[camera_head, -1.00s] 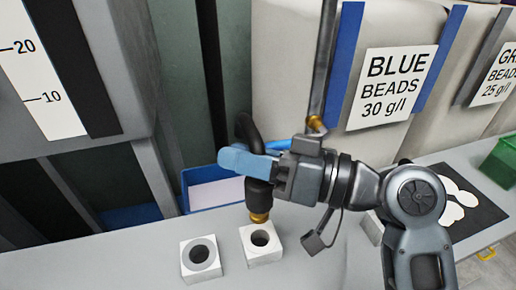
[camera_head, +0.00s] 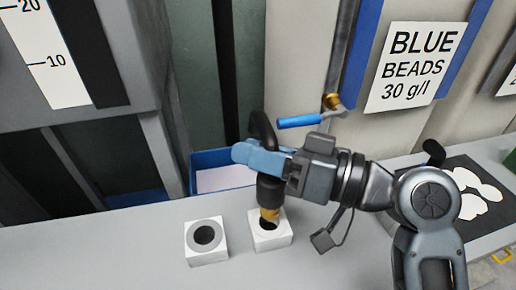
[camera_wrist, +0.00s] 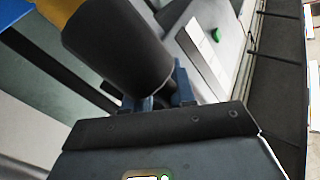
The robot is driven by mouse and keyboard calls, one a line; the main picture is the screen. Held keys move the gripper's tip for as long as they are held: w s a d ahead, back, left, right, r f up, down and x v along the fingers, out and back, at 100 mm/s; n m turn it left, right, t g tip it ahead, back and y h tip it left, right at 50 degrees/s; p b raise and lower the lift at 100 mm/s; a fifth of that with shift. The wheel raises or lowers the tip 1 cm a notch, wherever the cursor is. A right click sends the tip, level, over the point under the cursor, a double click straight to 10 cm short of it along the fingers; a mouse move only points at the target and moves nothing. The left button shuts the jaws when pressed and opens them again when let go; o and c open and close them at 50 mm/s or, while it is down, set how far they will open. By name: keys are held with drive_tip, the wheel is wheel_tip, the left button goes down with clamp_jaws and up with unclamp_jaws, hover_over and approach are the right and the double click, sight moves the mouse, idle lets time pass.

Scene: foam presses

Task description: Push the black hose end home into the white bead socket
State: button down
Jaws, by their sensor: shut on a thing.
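My gripper (camera_head: 262,160), with blue fingers, is shut on the black hose end (camera_head: 271,190) and holds it upright over the bench. The hose end has a brass tip (camera_head: 269,214) pointing down. The tip is at the dark hole of the right-hand block, the white socket (camera_head: 272,242); I cannot tell how deep it sits. In the wrist view the black hose end (camera_wrist: 118,45) fills the upper left, beside the blue fingers (camera_wrist: 165,95). The socket is not visible there.
A second block with a grey ring around its hole (camera_head: 206,250) stands to the left. A blue bin (camera_head: 205,160) is behind. A blue-handled valve (camera_head: 298,121) hangs above the gripper. A black mat with white shapes (camera_head: 440,172) lies at right. The bench front is clear.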

drive_tip(key=shift+f+b, duration=0.5)
drive_tip(key=shift+f, duration=0.35)
drive_tip(key=shift+f+b, duration=2.05)
drive_tip(key=shift+b, duration=0.05)
idle(1.3)
drive_tip(key=c, duration=0.8)
unclamp_jaws()
drive_tip(key=shift+c, duration=0.2)
drive_tip(key=v, duration=0.8)
drive_tip(key=shift+b, duration=0.3)
drive_tip(key=shift+r, duration=0.1)
drive_tip(key=shift+s, duration=0.15)
